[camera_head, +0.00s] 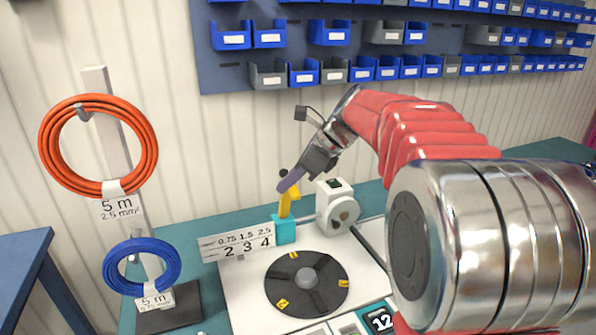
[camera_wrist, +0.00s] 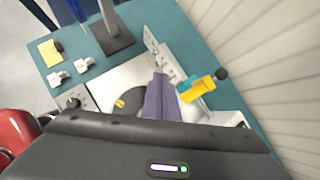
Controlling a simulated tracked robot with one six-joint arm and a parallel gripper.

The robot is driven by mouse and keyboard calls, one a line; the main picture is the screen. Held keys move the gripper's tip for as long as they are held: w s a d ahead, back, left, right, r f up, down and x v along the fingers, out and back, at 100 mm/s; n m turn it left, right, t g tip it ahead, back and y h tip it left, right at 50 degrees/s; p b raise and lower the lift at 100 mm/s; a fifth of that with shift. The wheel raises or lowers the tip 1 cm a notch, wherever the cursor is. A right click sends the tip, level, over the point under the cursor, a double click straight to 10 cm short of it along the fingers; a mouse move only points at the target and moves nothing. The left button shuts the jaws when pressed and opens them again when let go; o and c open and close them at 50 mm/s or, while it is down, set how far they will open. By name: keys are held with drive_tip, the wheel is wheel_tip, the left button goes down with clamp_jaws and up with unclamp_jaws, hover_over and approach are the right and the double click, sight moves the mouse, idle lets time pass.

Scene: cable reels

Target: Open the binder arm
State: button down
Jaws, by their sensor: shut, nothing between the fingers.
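The binder arm is a yellow lever (camera_head: 290,197) with a dark round knob (camera_head: 283,173) at its top. It stands nearly upright on a teal block (camera_head: 284,230) at the back of the white board. My gripper (camera_head: 284,187) has purple fingers, shut and empty, at the upper part of the lever close below the knob; I cannot tell whether they touch it. In the wrist view the shut fingers (camera_wrist: 161,78) lie left of the yellow lever (camera_wrist: 197,91), and the knob (camera_wrist: 222,74) sits at its far right end.
A black turntable disc (camera_head: 307,283) lies in front on the white board (camera_head: 240,300). A white measuring unit (camera_head: 336,208) stands right of the block, and a number plate (camera_head: 236,243) left. Orange (camera_head: 98,145) and blue (camera_head: 142,266) cable coils hang on a stand at left.

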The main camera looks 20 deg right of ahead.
drive_tip(key=s+a+f+n+h, duration=0.1)
drive_tip(key=s+a+f+n, duration=0.1)
drive_tip(key=s+n, duration=0.6)
drive_tip(key=s+a+f+n+h, duration=0.2)
drive_tip(key=s+a+f+n, duration=0.1)
drive_tip(key=s+n, duration=0.6)
drive_tip(key=s+a+f+n+h, duration=0.2)
drive_tip(key=s+n, duration=0.6)
drive_tip(key=s, duration=0.4)
drive_tip(key=shift+s+a+f+n, duration=0.15)
drive_tip(key=shift+a+f+n, duration=0.3)
drive_tip(key=shift+f, duration=0.4)
